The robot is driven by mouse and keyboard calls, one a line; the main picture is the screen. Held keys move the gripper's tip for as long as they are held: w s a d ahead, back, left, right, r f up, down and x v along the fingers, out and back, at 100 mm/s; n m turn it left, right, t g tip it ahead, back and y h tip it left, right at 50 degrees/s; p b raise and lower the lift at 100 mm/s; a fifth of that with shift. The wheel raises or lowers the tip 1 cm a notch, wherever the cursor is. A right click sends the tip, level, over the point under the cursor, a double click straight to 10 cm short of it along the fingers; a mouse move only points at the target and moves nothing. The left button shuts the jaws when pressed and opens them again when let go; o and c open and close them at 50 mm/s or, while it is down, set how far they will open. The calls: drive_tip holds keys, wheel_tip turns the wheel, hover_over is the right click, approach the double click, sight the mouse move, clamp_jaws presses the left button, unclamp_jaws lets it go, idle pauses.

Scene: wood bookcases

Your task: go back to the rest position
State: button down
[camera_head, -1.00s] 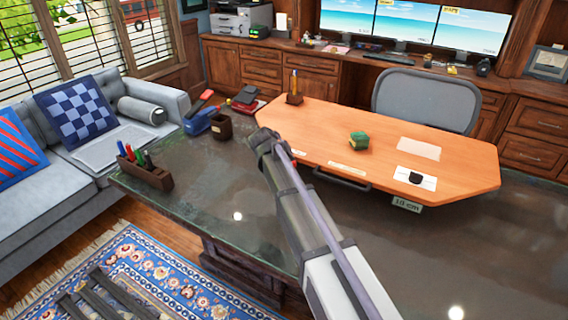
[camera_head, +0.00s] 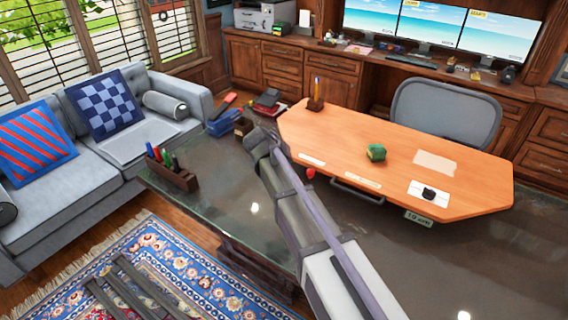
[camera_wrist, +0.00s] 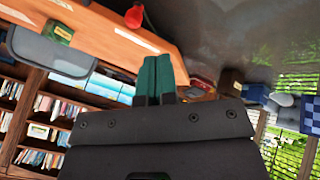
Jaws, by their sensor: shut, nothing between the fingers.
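My arm reaches up from the bottom of the head view over the dark glass desk (camera_head: 215,190). Its end is beside the left part of the orange wooden board (camera_head: 340,140). The fingers cannot be made out in the head view. In the wrist view my gripper (camera_wrist: 156,62) shows two teal fingers side by side, shut with nothing between them. The wrist view is tilted, with the board (camera_wrist: 165,22) beyond the fingertips and the bookcase below it.
The board bears a green object (camera_head: 376,152), a white card with a black item (camera_head: 429,194) and a pencil holder (camera_head: 315,104). A red object (camera_head: 311,173) is by its front edge. A pen box (camera_head: 172,172) stands at the desk's left. A grey chair (camera_head: 445,110) is behind.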

drive_tip(key=s+d+f+g+y, duration=0.1)
drive_tip(key=s+d, duration=0.2)
drive_tip(key=s, duration=0.5)
drive_tip(key=s+d+f+g+y, duration=0.1)
drive_tip(key=s+d, duration=0.3)
drive_tip(key=s, duration=0.5)
drive_tip(key=s+d+f+g+y, duration=0.1)
drive_tip(key=s+d+g+y, duration=0.2)
drive_tip(key=s, duration=0.6)
drive_tip(key=shift+d, duration=0.6)
drive_tip(key=shift+f, duration=0.1)
